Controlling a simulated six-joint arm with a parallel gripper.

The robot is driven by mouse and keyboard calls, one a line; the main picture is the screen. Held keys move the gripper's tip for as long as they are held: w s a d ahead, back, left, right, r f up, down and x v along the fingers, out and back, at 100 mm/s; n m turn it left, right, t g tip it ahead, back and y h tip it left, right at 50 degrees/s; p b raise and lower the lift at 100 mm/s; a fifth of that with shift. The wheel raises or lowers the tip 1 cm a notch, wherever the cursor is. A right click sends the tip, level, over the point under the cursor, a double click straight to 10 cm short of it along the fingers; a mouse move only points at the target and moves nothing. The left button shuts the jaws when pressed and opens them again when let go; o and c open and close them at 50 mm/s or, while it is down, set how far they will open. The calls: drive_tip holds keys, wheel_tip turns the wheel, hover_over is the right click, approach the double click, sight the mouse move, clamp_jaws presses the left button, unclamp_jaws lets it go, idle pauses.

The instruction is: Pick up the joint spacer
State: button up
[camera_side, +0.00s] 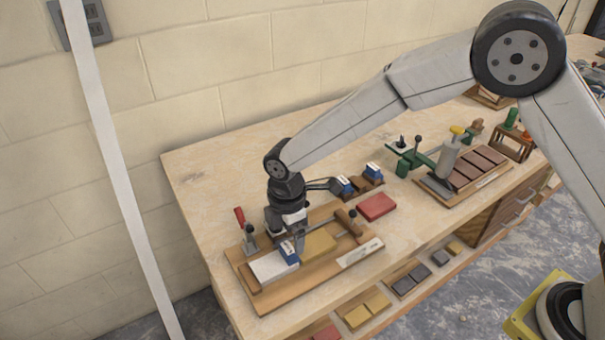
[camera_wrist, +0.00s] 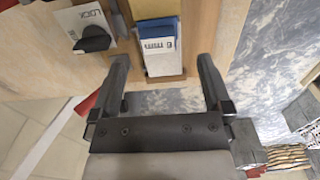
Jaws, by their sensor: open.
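A small blue-and-white block with printed markings, which looks like the joint spacer (camera_side: 289,250), is on the wooden board between a white block (camera_side: 272,266) and a yellow block (camera_side: 318,245). It also shows in the wrist view (camera_wrist: 160,52), between and ahead of my fingertips. My gripper (camera_wrist: 162,68) is open, with one finger to either side of the block's line and nothing held. In the side view my gripper (camera_side: 288,232) is low over the board, close to the block. It partly hides that area, so contact cannot be told.
A red-handled clamp (camera_side: 245,232) stands at the board's left, and a wooden-handled tool (camera_side: 345,222) lies at its right. A red block (camera_side: 376,206) and a rack (camera_side: 362,184) with blue-and-white pieces stand behind. A black knob (camera_wrist: 92,38) is close to my left finger.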

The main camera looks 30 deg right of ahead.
sight(288, 247)
drive_tip(key=shift+w+f, duration=0.15)
drive_tip(key=shift+f, duration=2.7)
drive_tip(key=shift+c, duration=0.2)
drive_tip(key=c, duration=1.1)
drive_tip(key=shift+r, duration=0.2)
drive_tip(key=shift+c, duration=0.2)
drive_tip(key=shift+a+r, duration=0.1)
drive_tip(key=shift+r, duration=0.5)
drive_tip(key=s+d+r, duration=0.2)
drive_tip(key=s+r, duration=0.3)
drive_tip(key=s, duration=0.1)
drive_tip(key=s+d+r, duration=0.3)
drive_tip(key=s+r, duration=0.3)
drive_tip(key=s, duration=0.1)
drive_tip(key=shift+d+r, duration=0.2)
drive_tip(key=shift+d, duration=0.15)
drive_tip(key=shift+w, duration=0.1)
